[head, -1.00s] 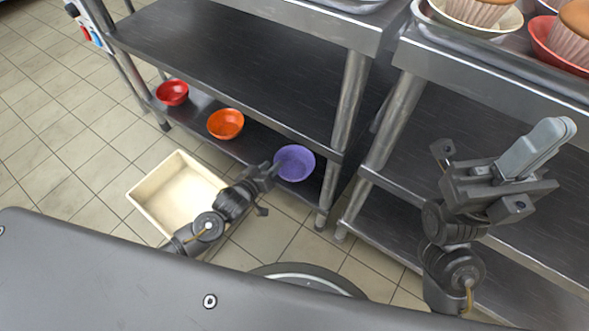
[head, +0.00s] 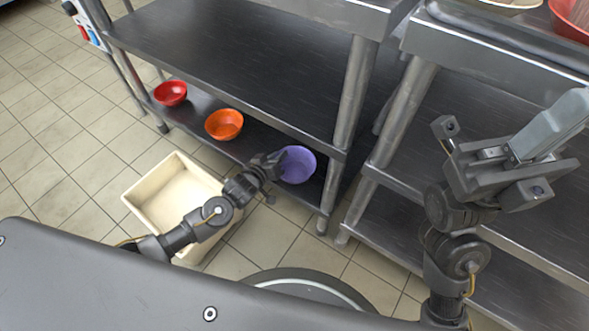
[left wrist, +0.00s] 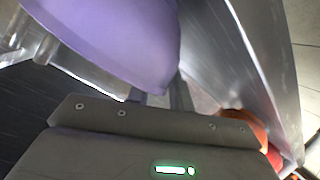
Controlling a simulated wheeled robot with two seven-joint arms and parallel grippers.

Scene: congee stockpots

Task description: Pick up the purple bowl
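The purple bowl (head: 299,165) sits at the right end of the lower shelf in the head view. It fills the top of the left wrist view (left wrist: 125,45), very close to the palm. My left gripper (head: 283,160) is at the bowl's near left rim. Its fingers are mostly hidden at the bowl's edge, so I cannot tell whether they close on it. My right gripper (head: 550,130) is raised at the right, away from the bowl, with its pale fingers together and nothing seen between them.
An orange bowl (head: 224,124) and a red bowl (head: 170,93) stand farther left on the same lower shelf (head: 262,149). A cream bin (head: 150,215) is on the floor under my left arm. A metal leg (head: 352,95) stands right of the purple bowl.

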